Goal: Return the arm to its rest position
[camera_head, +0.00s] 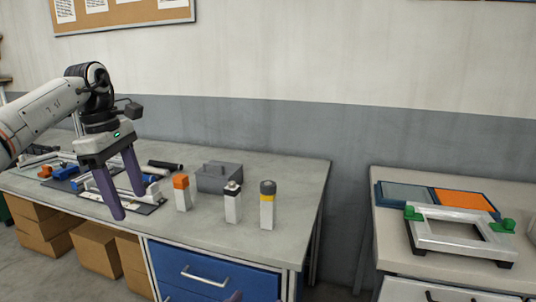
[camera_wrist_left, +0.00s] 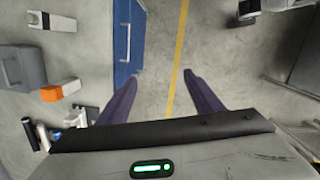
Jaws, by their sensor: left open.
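My left gripper (camera_head: 130,206) hangs fingers-down in front of the workbench (camera_head: 310,180), near its left part, in the head view. Its two purple fingers are apart with nothing between them. In the left wrist view the open fingers (camera_wrist_left: 161,74) are over the bare floor, beside the blue drawer front (camera_wrist_left: 126,40). A small purple tip (camera_head: 235,296) at the bottom edge of the head view looks like part of my right gripper; the rest of it is out of frame.
A second table holds a metal frame (camera_head: 460,242) and a blue-edged tray (camera_head: 378,196). Cardboard boxes (camera_head: 98,248) sit under the bench.

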